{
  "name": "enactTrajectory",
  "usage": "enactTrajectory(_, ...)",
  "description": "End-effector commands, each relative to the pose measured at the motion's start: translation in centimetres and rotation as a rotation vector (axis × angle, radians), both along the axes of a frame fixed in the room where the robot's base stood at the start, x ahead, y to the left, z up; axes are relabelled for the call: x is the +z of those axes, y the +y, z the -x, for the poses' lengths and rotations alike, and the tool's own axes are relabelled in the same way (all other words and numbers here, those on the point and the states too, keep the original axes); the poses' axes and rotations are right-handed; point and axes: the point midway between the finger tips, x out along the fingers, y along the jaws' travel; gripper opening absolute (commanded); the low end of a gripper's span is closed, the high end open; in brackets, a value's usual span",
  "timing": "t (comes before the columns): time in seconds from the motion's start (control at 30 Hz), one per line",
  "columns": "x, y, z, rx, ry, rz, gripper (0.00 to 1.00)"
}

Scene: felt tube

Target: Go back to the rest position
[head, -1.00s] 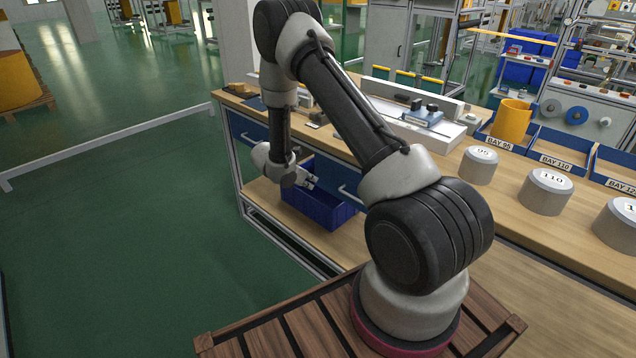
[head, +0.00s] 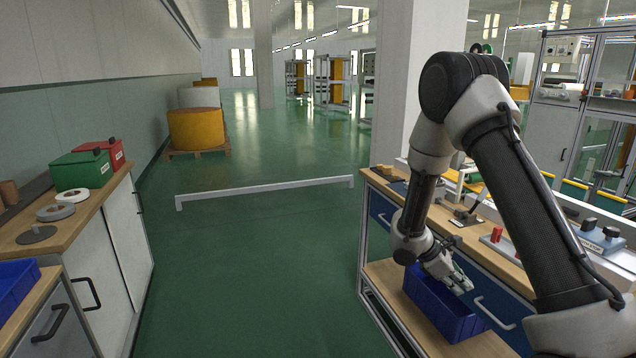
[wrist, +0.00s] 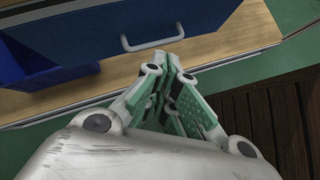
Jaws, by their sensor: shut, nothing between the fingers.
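My gripper (head: 459,281) is at the end of my bent arm, in front of the workbench on the right and just over the blue bin on its lower shelf. In the wrist view my gripper (wrist: 178,85) has its green-padded fingers together with nothing between them. Beyond the fingertips is a blue drawer front (wrist: 100,22) with a pale handle.
The blue bin (head: 437,308) stands on the lower shelf (head: 383,275). A low white rail (head: 265,188) crosses the green floor. At left is a cabinet (head: 118,235) with green and red boxes on top.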

Motion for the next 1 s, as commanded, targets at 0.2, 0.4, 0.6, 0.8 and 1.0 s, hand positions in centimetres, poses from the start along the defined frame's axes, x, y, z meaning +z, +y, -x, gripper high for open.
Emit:
enactTrajectory(0.2, 8.4, -0.7, 6.2, -0.371, -0.160, -0.065, 0.00)
enactTrajectory(0.4, 15.7, 0.3, 12.9, -0.716, -0.330, -0.198, 0.00)
enactTrajectory(0.6, 21.1, 2.4, 18.8, -0.984, -0.487, -0.387, 0.00)
enactTrajectory(0.8, 25.3, 4.4, 23.3, -1.141, -0.647, -0.607, 0.00)
enactTrajectory(1.0, 28.9, 4.5, 25.6, -1.154, -0.816, -0.760, 0.00)
